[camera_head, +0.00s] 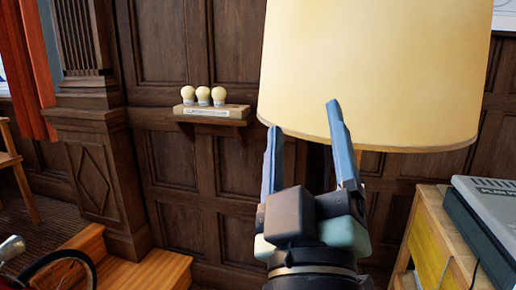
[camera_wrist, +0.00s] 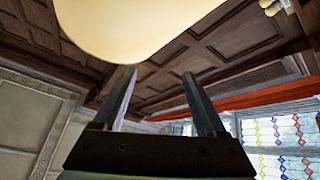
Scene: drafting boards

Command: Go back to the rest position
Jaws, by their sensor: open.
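My gripper (camera_head: 304,115) is raised in the middle of the head view, with its two blue fingers apart and nothing between them. In the head view it overlaps the lower left part of a large cream lampshade (camera_head: 370,65). I cannot tell whether the fingers touch the shade. In the wrist view the open fingers (camera_wrist: 158,75) point up toward the pale underside of the lampshade (camera_wrist: 140,25). No held object shows in either view.
A small wall shelf (camera_head: 212,112) with three round-topped bulbs (camera_head: 203,95) is at the left. A wooden cabinet (camera_head: 428,225) bearing a grey case (camera_head: 490,205) stands at the right. Wooden steps (camera_head: 150,270) and a wheel (camera_head: 62,270) are at the lower left. Dark panelling is behind.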

